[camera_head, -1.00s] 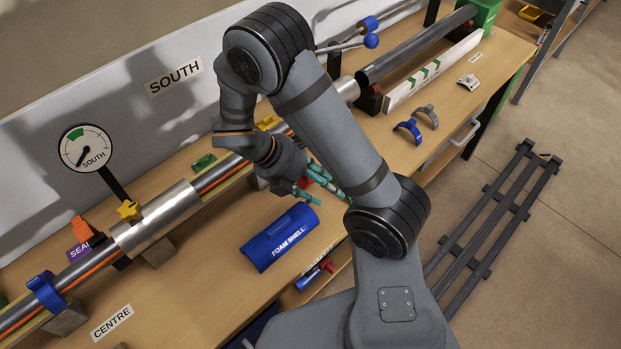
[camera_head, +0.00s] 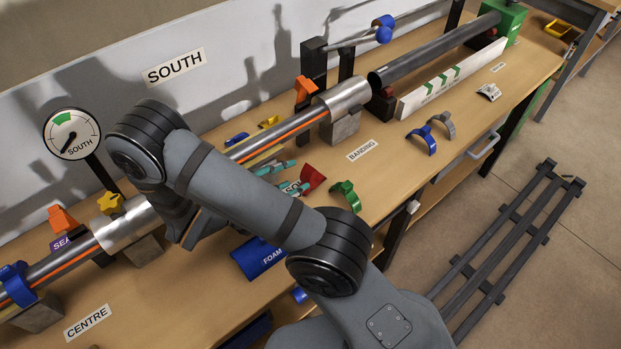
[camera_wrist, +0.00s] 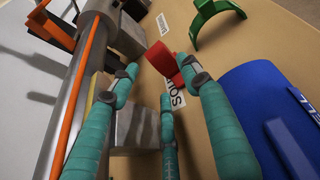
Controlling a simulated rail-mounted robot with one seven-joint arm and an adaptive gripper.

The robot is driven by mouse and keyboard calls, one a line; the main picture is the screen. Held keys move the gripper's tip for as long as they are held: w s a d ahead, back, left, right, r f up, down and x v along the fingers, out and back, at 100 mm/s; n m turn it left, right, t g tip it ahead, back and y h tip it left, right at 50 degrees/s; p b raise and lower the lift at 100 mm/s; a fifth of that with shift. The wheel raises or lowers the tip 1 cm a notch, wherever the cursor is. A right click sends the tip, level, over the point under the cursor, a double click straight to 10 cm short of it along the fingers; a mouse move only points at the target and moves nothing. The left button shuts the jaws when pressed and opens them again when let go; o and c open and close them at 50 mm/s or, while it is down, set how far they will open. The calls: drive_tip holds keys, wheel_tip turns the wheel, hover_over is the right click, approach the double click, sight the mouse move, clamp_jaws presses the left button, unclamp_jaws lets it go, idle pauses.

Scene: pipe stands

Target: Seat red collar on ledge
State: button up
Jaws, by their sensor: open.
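The red collar (camera_head: 312,178) lies on the bench in front of the pipe, partly over a white label that reads "SOU...". It also shows in the wrist view (camera_wrist: 163,60), just beyond the fingertips. My gripper (camera_head: 278,168) is low over the bench beside the collar, mostly hidden by my arm. In the wrist view my gripper (camera_wrist: 160,76) has its teal fingers spread, with nothing held between them. The right fingertip overlaps the collar's edge in the picture; I cannot tell whether they touch. I cannot single out the ledge with certainty.
The pipe with an orange stripe (camera_head: 281,135) runs behind my gripper. A green clip (camera_head: 345,195) lies right of the collar. A blue foam shell (camera_head: 258,258) lies in front, partly hidden. Blue (camera_head: 422,141) and grey (camera_head: 442,124) clips lie farther right.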

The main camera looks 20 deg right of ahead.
sight(304, 174)
drive_tip(key=p+x, duration=0.1)
drive_tip(key=x, duration=0.4)
drive_tip(key=shift+s+d, duration=0.1)
drive_tip(key=shift+s, duration=0.05)
drive_tip(key=shift+c, duration=0.4)
drive_tip(key=c, duration=1)
drive_tip(key=shift+r, duration=0.1)
